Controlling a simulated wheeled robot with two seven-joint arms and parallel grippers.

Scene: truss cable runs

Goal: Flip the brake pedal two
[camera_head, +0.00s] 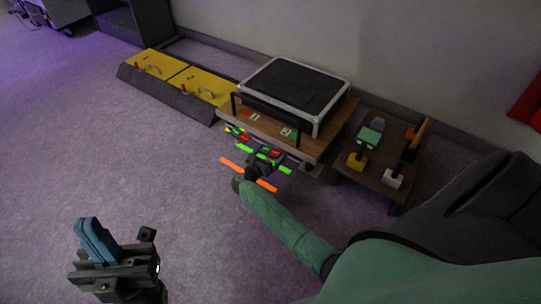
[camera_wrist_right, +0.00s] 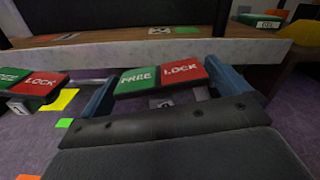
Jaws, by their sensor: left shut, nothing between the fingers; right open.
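Brake pedal two (camera_wrist_right: 160,76) is a rocker with a green FREE half and a red LOCK half, at the centre of the right wrist view. My right gripper (camera_wrist_right: 162,84) is open, with one blue finger on either side of this pedal; I cannot tell whether they touch it. A matching pedal (camera_wrist_right: 32,84) is at the left. In the head view, my right gripper (camera_head: 266,158) is low at the front of the wooden cart (camera_head: 313,148), below its label 2 (camera_head: 288,133). My left gripper (camera_head: 92,236) is shut and empty, over open floor at the lower left.
A black-topped case (camera_head: 294,88) with a pale rim sits on the cart. Yellow numbered panels (camera_head: 164,66) on a grey ramp stand to the left. A low wooden table (camera_head: 377,178) with small blocks stands to the right. The carpet (camera_head: 110,140) at left is clear.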

